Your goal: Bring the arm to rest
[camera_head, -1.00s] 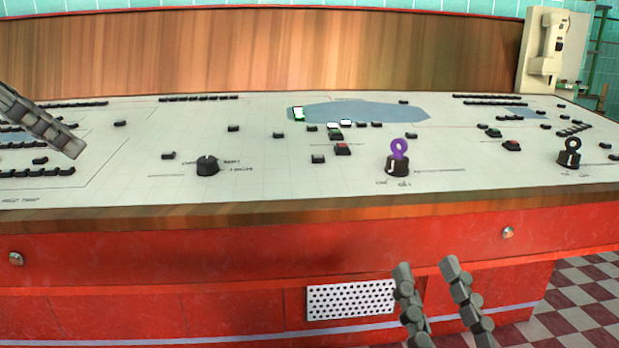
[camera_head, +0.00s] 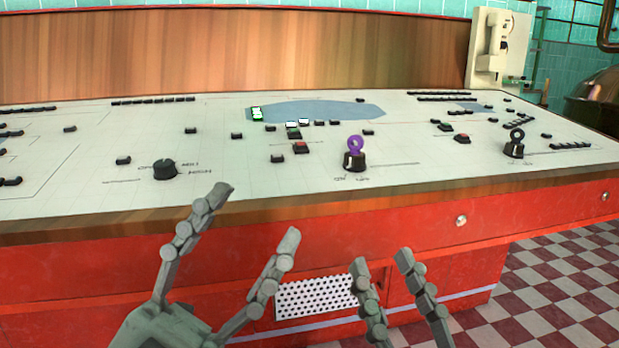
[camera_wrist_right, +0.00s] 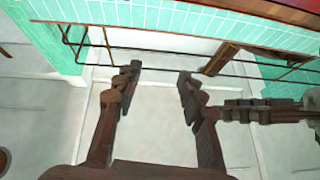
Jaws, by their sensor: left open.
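My left gripper (camera_head: 256,214) is in front of the console's front edge in the head view, fingers spread wide and pointing up, with nothing between them. My right gripper (camera_head: 382,260) is to its right and lower, in front of the red console front. Its two fingers stand apart and empty. In the right wrist view the right gripper (camera_wrist_right: 158,75) also shows a clear gap between its fingers. A dark jointed finger, seemingly from my left gripper, reaches in there from the right.
The control console (camera_head: 225,215) spans the view. It carries a black knob (camera_head: 165,171), a knob with a purple ring (camera_head: 354,157), another knob (camera_head: 514,148) and several small switches. A wall telephone (camera_head: 492,50) is at the back right. Checkered floor (camera_head: 560,290) is free at the right.

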